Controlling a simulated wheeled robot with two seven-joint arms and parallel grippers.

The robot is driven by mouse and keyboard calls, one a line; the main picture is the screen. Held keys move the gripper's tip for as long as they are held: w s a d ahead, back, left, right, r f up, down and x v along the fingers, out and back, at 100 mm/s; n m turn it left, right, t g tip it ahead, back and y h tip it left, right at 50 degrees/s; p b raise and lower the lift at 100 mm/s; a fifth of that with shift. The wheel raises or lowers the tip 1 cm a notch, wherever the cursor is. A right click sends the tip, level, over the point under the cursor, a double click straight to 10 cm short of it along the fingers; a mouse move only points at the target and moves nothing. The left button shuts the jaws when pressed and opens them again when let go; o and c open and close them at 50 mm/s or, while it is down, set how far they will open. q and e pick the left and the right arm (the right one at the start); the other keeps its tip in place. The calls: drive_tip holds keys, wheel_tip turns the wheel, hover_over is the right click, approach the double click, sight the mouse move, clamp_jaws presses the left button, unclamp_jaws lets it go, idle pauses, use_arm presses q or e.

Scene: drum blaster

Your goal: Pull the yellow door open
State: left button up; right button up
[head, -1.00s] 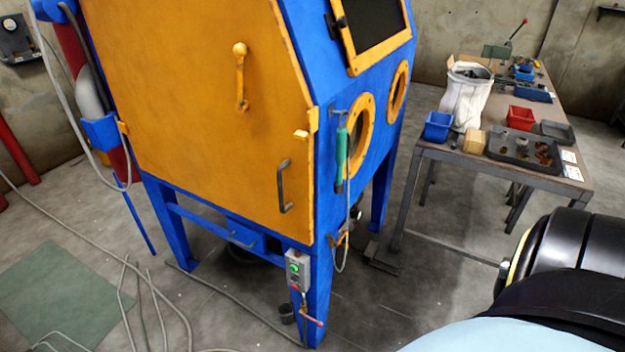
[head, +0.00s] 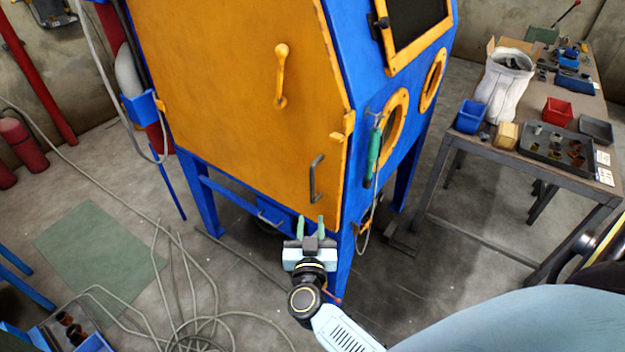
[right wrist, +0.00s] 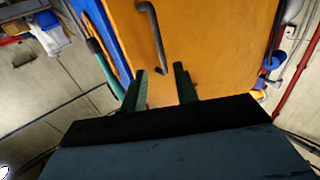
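The yellow door (head: 235,95) is the flat side panel of the blue cabinet and looks shut. Its dark bar handle (head: 313,179) is near the lower right edge, and a yellow lever (head: 281,75) sits higher up. My right gripper (head: 310,222) is below the bar handle, open and empty, its two green fingers apart and pointing at the door. In the right wrist view the fingers (right wrist: 161,85) show apart, with the bar handle (right wrist: 155,40) ahead, slightly left of the middle between them, not touching. My left gripper is not in view.
A workbench (head: 545,165) with bins and a white sack (head: 505,85) stands at the right. A green-handled tool (head: 373,158) hangs on the cabinet beside the door edge. Loose hoses (head: 190,300) lie on the floor in front. A green mat (head: 97,250) lies at the left.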

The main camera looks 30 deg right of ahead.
sight(312, 187)
drive_tip(key=b+x, duration=0.1)
drive_tip(key=x, duration=1.2)
drive_tip(key=shift+w+d+r+b, duration=0.1)
drive_tip(key=shift+d+b, duration=0.1)
drive_tip(key=shift+b, duration=0.1)
clamp_jaws()
